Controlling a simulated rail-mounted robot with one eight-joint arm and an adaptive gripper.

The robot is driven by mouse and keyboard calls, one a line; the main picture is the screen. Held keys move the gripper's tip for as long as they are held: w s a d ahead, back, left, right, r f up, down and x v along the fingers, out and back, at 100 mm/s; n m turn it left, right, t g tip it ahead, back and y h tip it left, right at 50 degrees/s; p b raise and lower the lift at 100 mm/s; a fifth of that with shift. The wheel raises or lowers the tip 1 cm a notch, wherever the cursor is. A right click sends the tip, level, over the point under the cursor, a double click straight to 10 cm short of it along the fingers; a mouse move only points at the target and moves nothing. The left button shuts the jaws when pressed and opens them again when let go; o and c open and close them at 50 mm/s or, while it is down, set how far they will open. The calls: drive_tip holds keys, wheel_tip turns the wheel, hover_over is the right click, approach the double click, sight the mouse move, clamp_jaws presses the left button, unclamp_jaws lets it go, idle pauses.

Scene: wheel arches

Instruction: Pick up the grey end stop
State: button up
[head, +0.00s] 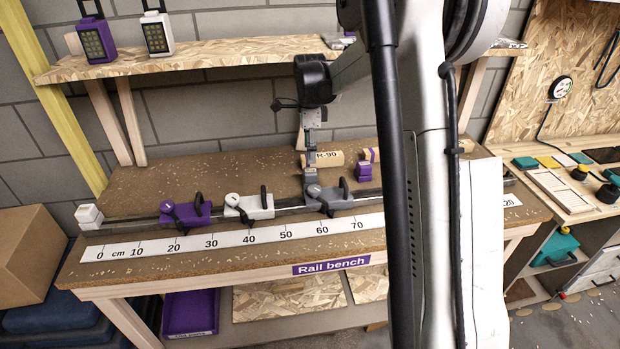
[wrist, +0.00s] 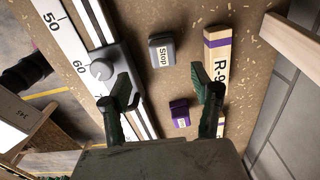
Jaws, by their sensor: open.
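The grey end stop (wrist: 162,52), a small block marked "Stop", lies on the bench in the wrist view, between the rail and a wooden rod. My gripper (wrist: 161,86) is open and empty above the bench. The stop shows in the gap between its two dark fingers, a little beyond the fingertips in the picture, and nothing touches it visibly. In the head view my gripper hangs over the rail bench around the grey carriage, and I cannot clearly tell the stop from the gripper there.
A purple block (wrist: 180,113) lies close to the right finger. The R-90 rod (wrist: 217,62) lies right of the stop. The rail's grey carriage (wrist: 101,66) stands by the left finger. In the head view, purple (head: 186,212) and white (head: 250,206) carriages sit farther left.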

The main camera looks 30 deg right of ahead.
sight(311, 179)
wheel_tip(311, 179, down, 7)
drive_tip(key=shift+f, duration=0.1)
drive_tip(key=f, duration=0.5)
drive_tip(key=shift+w+d, duration=0.2)
drive_tip(key=shift+c, duration=0.3)
drive_tip(key=shift+r, duration=0.1)
drive_tip(key=c, duration=1.2)
